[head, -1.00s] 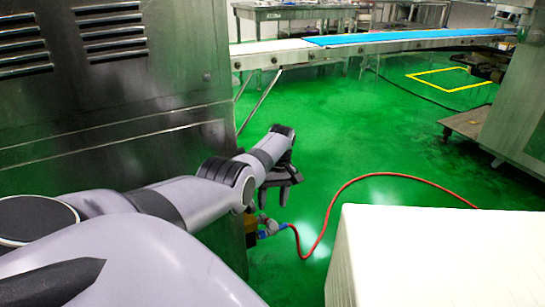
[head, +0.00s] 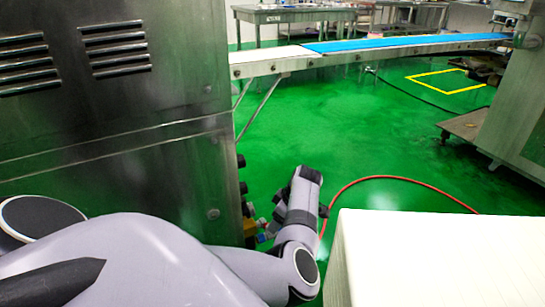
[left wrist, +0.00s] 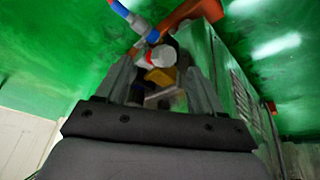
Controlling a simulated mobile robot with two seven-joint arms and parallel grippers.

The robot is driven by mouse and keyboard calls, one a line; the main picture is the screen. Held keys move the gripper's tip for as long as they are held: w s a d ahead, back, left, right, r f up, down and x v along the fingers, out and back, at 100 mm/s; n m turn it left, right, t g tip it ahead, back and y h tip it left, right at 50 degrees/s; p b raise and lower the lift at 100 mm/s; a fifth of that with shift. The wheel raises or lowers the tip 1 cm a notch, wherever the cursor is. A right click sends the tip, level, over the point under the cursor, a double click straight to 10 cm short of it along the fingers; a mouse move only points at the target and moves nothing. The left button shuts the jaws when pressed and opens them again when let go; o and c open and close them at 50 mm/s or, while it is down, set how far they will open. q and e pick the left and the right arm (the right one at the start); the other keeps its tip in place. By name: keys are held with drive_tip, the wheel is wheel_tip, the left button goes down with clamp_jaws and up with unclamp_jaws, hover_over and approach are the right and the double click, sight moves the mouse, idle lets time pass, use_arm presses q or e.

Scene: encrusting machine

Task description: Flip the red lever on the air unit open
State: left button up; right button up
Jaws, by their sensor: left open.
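The air unit (head: 250,227) is a small yellow and dark assembly on the lower edge of the steel machine, partly hidden by my left arm in the head view. In the left wrist view its yellow part (left wrist: 160,76) lies between my fingers, with a red and white piece (left wrist: 155,57) just beyond; I cannot tell which red part is the lever. A blue fitting (left wrist: 152,36) sits above it. My left gripper (left wrist: 158,72) is open, its two fingers pointing toward the unit. Contact cannot be told. My right gripper is not in view.
The steel machine (head: 110,110) fills the left. A red hose (head: 400,178) runs over the green floor to the right. A white block-like surface (head: 440,260) stands at the front right. A blue-topped conveyor (head: 400,42) crosses the back. The middle floor is clear.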

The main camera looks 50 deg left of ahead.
sight(265, 226)
use_arm(q)
drive_tip(key=b+x, duration=0.3)
drive_tip(key=x, duration=0.3)
drive_tip(key=shift+s+a+f, duration=0.15)
drive_tip(key=shift+f, duration=0.2)
drive_tip(key=shift+a+f+b, duration=0.1)
drive_tip(key=shift+f+b, duration=0.15)
drive_tip(key=shift+b, duration=0.05)
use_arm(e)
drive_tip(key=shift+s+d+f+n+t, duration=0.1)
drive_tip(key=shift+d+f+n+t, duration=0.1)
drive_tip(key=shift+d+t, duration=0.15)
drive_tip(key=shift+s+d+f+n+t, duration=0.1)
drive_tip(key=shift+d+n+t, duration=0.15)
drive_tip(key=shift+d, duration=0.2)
